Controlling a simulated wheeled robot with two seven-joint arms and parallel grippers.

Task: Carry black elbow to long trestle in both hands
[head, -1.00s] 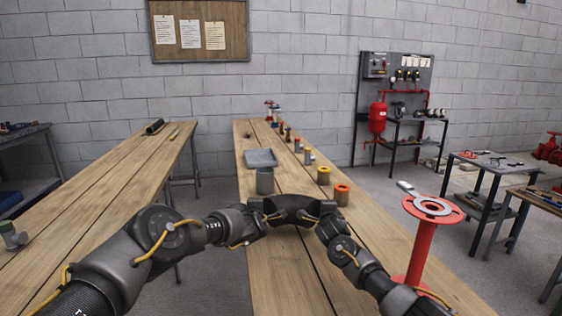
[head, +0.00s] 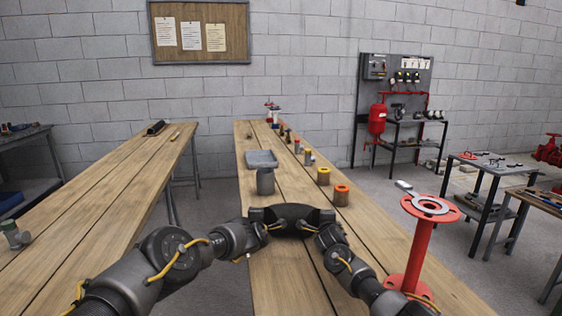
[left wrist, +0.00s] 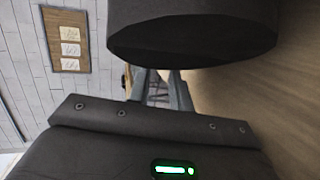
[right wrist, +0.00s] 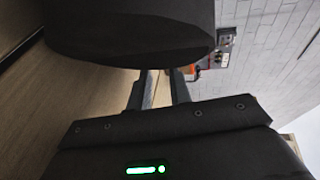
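The black elbow (head: 291,217) is a thick curved pipe piece, held crosswise above the near part of the long trestle (head: 285,276). My left gripper (head: 262,229) is at its left end and my right gripper (head: 322,228) at its right end. Both appear shut on it. In the left wrist view the elbow's dark end (left wrist: 190,35) covers the fingertips of the left gripper (left wrist: 160,88). In the right wrist view the elbow's end (right wrist: 130,35) likewise hides the tips of the right gripper (right wrist: 158,88). Whether the elbow touches the boards is unclear.
A red flanged stand (head: 413,250) is beside the trestle's right edge. Another wooden table (head: 100,205) is left.

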